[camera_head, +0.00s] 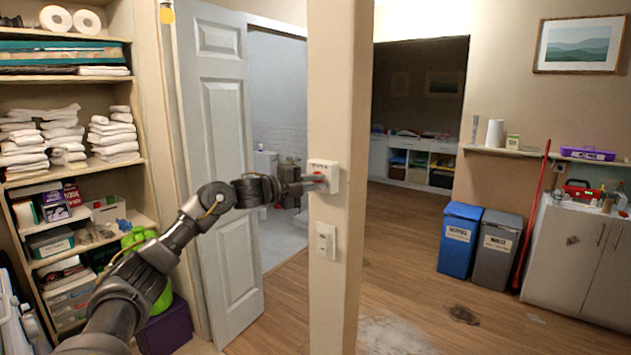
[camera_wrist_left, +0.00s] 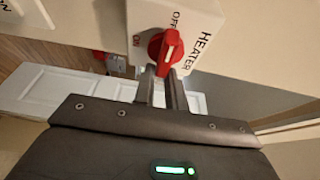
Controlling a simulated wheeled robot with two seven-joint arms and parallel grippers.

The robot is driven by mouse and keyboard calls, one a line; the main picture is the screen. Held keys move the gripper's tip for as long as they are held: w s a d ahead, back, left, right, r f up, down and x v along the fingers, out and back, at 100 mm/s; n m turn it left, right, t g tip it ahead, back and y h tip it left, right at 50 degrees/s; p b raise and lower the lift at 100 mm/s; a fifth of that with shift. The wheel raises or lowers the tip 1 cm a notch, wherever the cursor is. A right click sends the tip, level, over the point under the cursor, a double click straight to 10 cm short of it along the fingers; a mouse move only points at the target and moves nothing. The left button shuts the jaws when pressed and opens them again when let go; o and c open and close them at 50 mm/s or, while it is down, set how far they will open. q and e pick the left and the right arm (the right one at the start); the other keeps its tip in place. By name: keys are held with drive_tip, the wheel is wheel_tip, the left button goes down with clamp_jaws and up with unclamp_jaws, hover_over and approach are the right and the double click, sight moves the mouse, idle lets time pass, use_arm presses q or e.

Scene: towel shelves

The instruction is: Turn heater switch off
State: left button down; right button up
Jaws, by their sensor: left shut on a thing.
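The heater switch is a white box (camera_head: 323,172) on the pillar's face, with a red knob, seen close in the left wrist view (camera_wrist_left: 165,48). The box carries the words HEATER, OFF and ON. The fingertips partly hide behind the knob. My right gripper is not in view.
A second white wall plate (camera_head: 326,240) sits lower on the pillar. An open white door (camera_head: 222,160) stands behind my left arm. Shelves with towels (camera_head: 65,145) are at the left. Blue and grey bins (camera_head: 459,240) stand at the right. The wooden floor right of the pillar is mostly clear.

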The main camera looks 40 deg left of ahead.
use_arm(q)
drive_tip(key=shift+a+r, duration=0.2)
drive_tip(key=shift+a, duration=0.05)
drive_tip(key=c, duration=1.4)
unclamp_jaws()
drive_tip(key=shift+d, duration=0.1)
drive_tip(key=shift+c, duration=0.2)
drive_tip(key=b+v, duration=0.6)
drive_tip(key=v, duration=0.4)
drive_tip(key=shift+s+f, duration=0.25)
drive_tip(key=shift+a, duration=0.2)
